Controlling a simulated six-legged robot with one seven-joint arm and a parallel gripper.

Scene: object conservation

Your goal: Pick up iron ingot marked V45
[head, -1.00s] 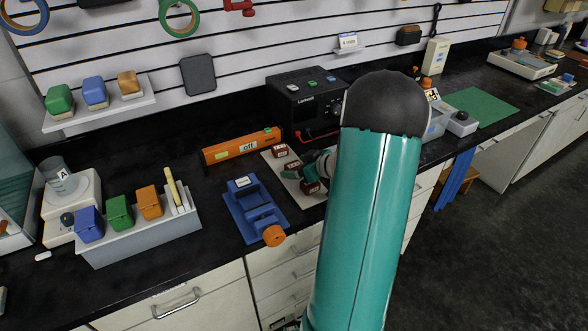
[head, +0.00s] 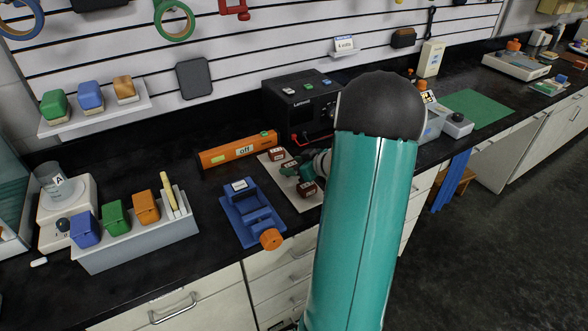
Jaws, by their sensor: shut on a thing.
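Several small brown ingots with white labels lie on a pale board (head: 306,206) on the black counter. One is at the back (head: 277,154), one in the middle (head: 290,166), one at the front (head: 307,189). The labels are too small to read, so I cannot tell which is V45. My gripper (head: 289,171) is low over the board, shut at the middle ingot, between the back and front ones. My teal arm covers the board's right side, and the grip itself is partly hidden.
An orange device marked "off" (head: 237,150) and a blue vise-like tool (head: 250,213) with an orange knob stand left of the board. A black machine (head: 302,108) stands close behind. A grey rack of coloured blocks (head: 140,240) is farther left.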

